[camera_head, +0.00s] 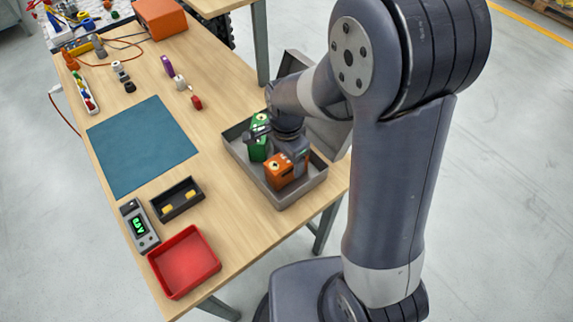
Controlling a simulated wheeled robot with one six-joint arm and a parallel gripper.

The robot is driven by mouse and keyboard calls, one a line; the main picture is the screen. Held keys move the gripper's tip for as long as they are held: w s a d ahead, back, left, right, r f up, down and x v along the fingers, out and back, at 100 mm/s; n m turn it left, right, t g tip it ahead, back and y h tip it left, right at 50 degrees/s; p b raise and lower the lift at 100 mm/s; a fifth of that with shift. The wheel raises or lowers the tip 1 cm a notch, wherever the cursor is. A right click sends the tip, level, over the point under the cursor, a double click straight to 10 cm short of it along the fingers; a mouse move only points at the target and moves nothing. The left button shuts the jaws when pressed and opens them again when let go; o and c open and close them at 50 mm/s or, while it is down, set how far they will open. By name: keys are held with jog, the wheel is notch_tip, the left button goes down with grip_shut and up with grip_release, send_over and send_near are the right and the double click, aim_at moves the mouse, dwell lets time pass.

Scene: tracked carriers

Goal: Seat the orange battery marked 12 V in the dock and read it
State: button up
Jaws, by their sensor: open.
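An orange battery (279,172) stands in the grey tray (233,152), at the front of the group there; its marking is too small to read. A green battery (259,148) stands behind it to the left. My gripper (277,141) is open, low over the tray, close to both batteries. The arm hides part of the tray, and I cannot tell whether a finger touches a battery. The dock (189,207), a black open box with yellow pieces inside, is empty of batteries. Beside it a grey meter (143,239) shows green characters, perhaps RDY.
A red tray (184,262) lies at the table's near end. A blue mat (142,147) lies flat left of the grey tray. Small connectors, cables and an orange box (160,17) are farther back. The wood between grey tray and dock is clear.

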jog(key=shift+c, duration=0.5)
grip_shut()
dwell(0.4)
